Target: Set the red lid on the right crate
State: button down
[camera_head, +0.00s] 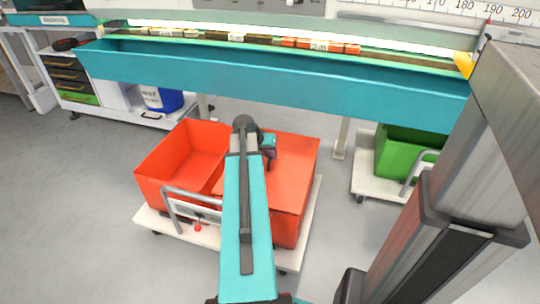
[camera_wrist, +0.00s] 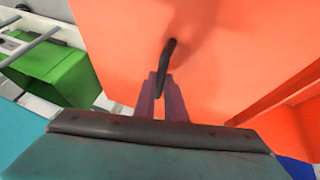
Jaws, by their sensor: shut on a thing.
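The red lid (camera_head: 292,168) is a flat panel over the top of the right crate (camera_head: 287,232), a red box on a white trolley. The lid's outline roughly matches the crate's top; I cannot tell whether it rests on the rim or hangs just above it. My gripper (camera_wrist: 163,85) is shut on the lid's dark handle (camera_wrist: 168,58) in the wrist view, where the lid (camera_wrist: 235,50) fills most of the picture. In the head view my arm hides part of the lid and the crate's near left side.
An open, empty-looking red crate (camera_head: 157,192) stands left of it on the same white trolley (camera_head: 150,220), which has a grey handle (camera_head: 170,215). A green crate (camera_head: 398,158) sits on another trolley at right. A long teal bench (camera_head: 270,85) runs behind.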

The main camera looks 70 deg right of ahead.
jog(key=shift+f, duration=0.55)
dwell(0.4)
jog(key=c, duration=1.7)
grip_release()
jog(key=shift+c, duration=0.2)
jog(key=p+v, duration=0.3)
jog(key=v, duration=1)
jog(key=shift+a+r, duration=0.2)
jog(key=shift+r, duration=0.15)
jog(key=shift+w, duration=0.1)
